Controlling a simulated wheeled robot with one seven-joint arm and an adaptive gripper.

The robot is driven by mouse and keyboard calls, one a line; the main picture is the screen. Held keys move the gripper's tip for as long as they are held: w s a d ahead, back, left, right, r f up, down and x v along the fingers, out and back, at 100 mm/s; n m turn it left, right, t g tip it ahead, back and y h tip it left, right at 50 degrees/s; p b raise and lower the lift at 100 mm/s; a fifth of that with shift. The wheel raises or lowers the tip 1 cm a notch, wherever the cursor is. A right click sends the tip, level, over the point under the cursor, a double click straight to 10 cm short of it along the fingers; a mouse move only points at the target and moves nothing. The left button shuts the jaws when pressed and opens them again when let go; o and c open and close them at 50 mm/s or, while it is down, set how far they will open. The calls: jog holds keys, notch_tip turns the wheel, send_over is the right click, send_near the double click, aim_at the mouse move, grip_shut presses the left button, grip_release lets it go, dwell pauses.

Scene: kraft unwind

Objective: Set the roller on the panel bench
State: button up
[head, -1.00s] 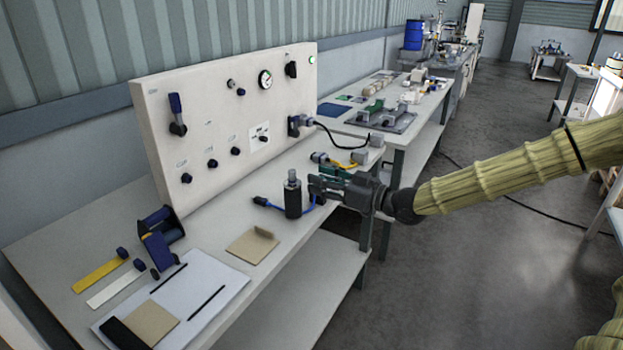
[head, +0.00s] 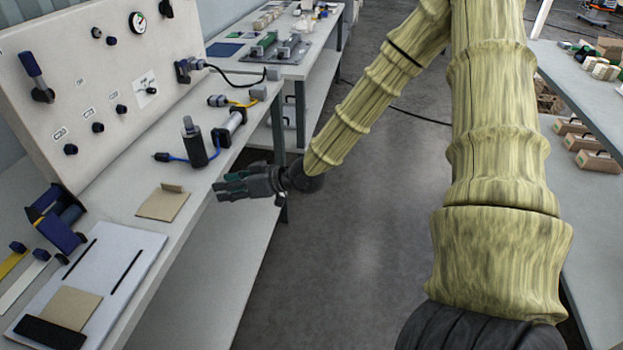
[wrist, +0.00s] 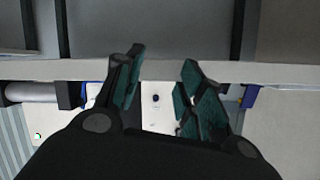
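The roller (head: 231,125), a grey cylinder with dark ends, lies on the panel bench (head: 160,235) near its front edge, just right of an upright black cylinder (head: 195,145). A grey cylinder (wrist: 30,92) with a dark end at the left of the wrist view looks like the same roller. My gripper (head: 221,186) is in front of the bench edge, apart from the roller. Its green-padded fingers are spread and empty, which also shows in the wrist view (wrist: 162,62). Part of the bench is hidden behind my gripper body in the wrist view.
A control panel (head: 75,100) stands along the back of the bench. A tan bracket (head: 162,204), a white sheet (head: 105,262) and a blue tape dispenser (head: 55,215) occupy its near part. The aisle floor (head: 330,230) is clear.

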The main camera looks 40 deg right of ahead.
jog(key=s+a+f+m+g+h, duration=0.2)
jog(key=s+f+g, duration=0.1)
jog(key=s+f, duration=0.65)
jog(key=s+a+f+m+g+h, duration=0.1)
jog(key=s+a+f+g+h, duration=0.15)
jog(key=s+f, duration=0.65)
jog(key=s+f+g+h, duration=0.2)
jog(key=s+f, duration=0.5)
jog(key=s, duration=0.2)
jog(key=s+f+m+g+h, duration=0.1)
jog(key=s+f+g, duration=0.2)
jog(key=s+f, duration=0.4)
jog(key=s, duration=0.3)
jog(key=shift+s+d+m+g+h, duration=0.15)
jog(key=shift+s+m+g+h, duration=0.15)
jog(key=shift+g+h, duration=0.05)
jog(key=shift+f, duration=0.1)
